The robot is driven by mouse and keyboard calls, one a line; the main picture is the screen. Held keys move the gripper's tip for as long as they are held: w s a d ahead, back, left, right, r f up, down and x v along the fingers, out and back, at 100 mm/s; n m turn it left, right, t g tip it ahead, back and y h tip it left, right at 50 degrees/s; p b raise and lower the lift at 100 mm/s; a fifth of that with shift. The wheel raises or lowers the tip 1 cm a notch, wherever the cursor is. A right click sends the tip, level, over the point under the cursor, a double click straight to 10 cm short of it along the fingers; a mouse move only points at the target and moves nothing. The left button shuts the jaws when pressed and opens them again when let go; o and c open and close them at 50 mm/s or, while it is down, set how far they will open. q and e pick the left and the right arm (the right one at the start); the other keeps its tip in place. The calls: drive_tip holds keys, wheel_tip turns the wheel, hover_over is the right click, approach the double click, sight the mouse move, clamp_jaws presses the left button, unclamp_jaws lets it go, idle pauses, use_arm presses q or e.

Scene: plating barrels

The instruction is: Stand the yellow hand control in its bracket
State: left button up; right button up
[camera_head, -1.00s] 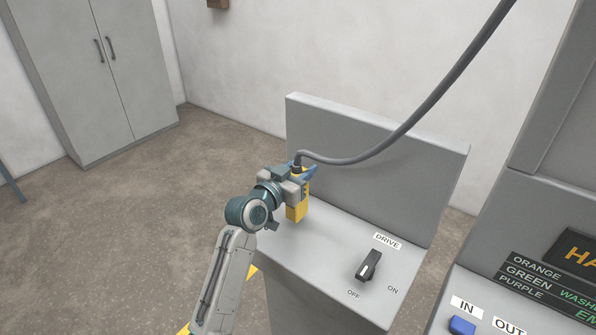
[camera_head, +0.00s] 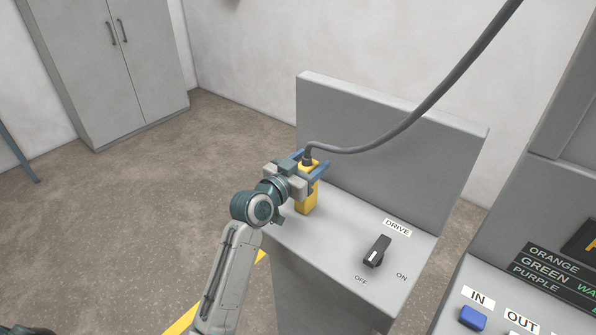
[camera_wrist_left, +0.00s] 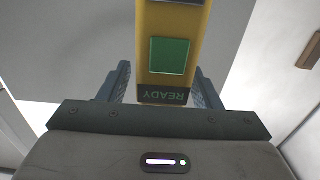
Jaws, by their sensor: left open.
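The yellow hand control (camera_head: 307,201) stands upright at the left end of the grey console top, with a thick grey cable running from its top. My left gripper (camera_head: 311,167) is open, its blue fingers on either side of the control's upper part. In the left wrist view the control (camera_wrist_left: 172,28) shows a green panel and the word READY, and the gripper (camera_wrist_left: 160,88) has a finger on each side with gaps to the body. I cannot make out the bracket; the arm and control cover that spot. My right gripper is not in view.
The console's back panel (camera_head: 390,135) rises behind the control. A black DRIVE switch (camera_head: 377,251) sits to the right on the console top. The cable (camera_head: 420,103) arcs up to the right. A second panel with a blue IN button (camera_head: 473,317) stands at the lower right.

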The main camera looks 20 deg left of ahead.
use_arm(q)
drive_tip(key=b+v, duration=0.2)
drive_tip(key=v, duration=0.8)
drive_tip(key=shift+b, duration=0.4)
drive_tip(key=shift+o, duration=0.4)
drive_tip(key=shift+s+a, duration=0.2)
drive_tip(key=shift+s, duration=0.4)
wheel_tip(320, 180, down, 4)
drive_tip(key=s+b, duration=0.1)
drive_tip(key=b, duration=0.7)
drive_tip(key=p+x, duration=0.2)
drive_tip(key=x, duration=0.8)
drive_tip(key=shift+a+r, duration=0.15)
drive_tip(key=shift+a, duration=0.05)
drive_tip(key=shift+c, duration=1.1)
drive_tip(key=c, duration=1.1)
clamp_jaws()
